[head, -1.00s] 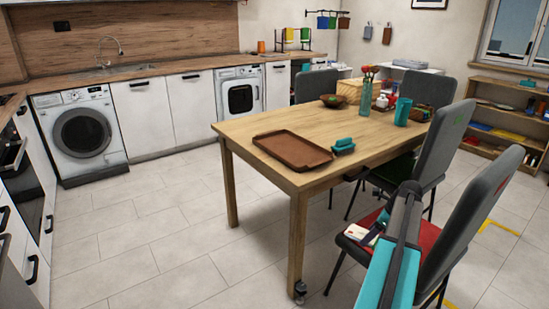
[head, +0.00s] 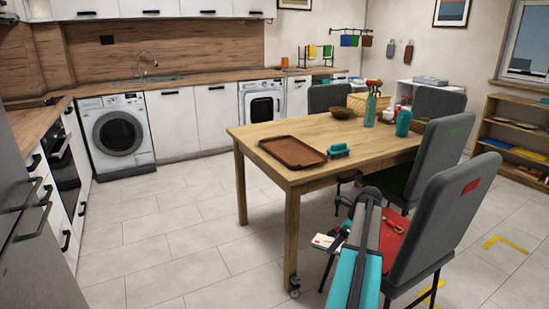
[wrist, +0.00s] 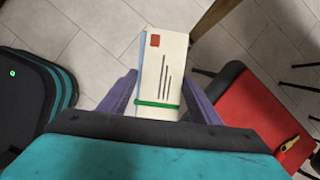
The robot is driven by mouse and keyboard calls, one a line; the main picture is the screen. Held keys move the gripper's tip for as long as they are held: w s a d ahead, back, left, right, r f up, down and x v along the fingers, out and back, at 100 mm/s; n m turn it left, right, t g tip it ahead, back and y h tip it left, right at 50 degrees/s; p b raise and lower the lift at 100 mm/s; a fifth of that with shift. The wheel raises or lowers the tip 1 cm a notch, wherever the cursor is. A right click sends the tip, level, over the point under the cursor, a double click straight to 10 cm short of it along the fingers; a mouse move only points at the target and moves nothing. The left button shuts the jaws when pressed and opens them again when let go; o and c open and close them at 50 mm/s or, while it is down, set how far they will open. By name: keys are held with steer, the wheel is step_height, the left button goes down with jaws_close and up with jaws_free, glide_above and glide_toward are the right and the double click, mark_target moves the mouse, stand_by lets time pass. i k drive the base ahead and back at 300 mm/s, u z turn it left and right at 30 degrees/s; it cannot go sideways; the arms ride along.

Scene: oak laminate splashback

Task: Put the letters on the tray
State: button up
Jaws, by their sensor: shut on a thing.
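The letters (wrist: 162,72) are a white bundle with a red stamp, dark lines and a green band around it. My gripper (wrist: 159,92) is shut on them, with one purple finger at each side. In the head view the letters (head: 323,241) show beside the chair seat, lower than the tabletop; my arm hides most of the gripper there. The tray (head: 292,152) is brown, rectangular and empty, and lies on the near left part of the wooden table (head: 330,127).
A teal brush-like thing (head: 338,151) lies right of the tray. A grey chair (head: 440,215) with a red seat (head: 393,241) stands close to my arm. The table leg (head: 291,235) is near the letters. Floor on the left is clear.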

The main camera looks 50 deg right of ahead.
mark_target(291, 160)
steer(key=z, duration=0.35)
steer(key=i, duration=0.95)
steer(key=z, duration=0.2)
